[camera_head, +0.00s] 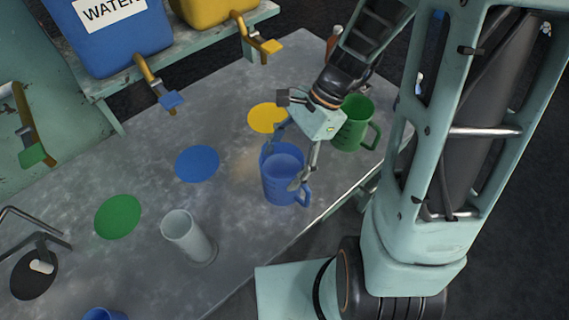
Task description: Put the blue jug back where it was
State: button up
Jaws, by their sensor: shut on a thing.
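The blue jug (283,188) is upright near the table's front edge, its handle to the right. My gripper (285,167) reaches down from the upper right and is shut on the blue jug, one finger at each side of its upper part. I cannot tell whether the jug's base touches the table. A blue disc (197,163) lies bare on the table to its left. A yellow disc (264,118) lies behind the jug, beside my wrist. A green disc (117,216) lies bare further left.
A green jug (351,128) stands right of my gripper. A clear cylinder (188,240) stands front left. A blue container (105,314) is cut off at the bottom. Blue (172,99) and yellow (270,47) taps overhang the table's back. The table (225,100) is clear around the blue disc.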

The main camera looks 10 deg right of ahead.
jog(key=o, duration=1.8)
jog(key=shift+f, duration=0.15)
jog(key=shift+w, duration=0.1)
jog(key=p+v, duration=0.1)
jog(key=v, duration=1.1)
jog(key=shift+r, duration=0.25)
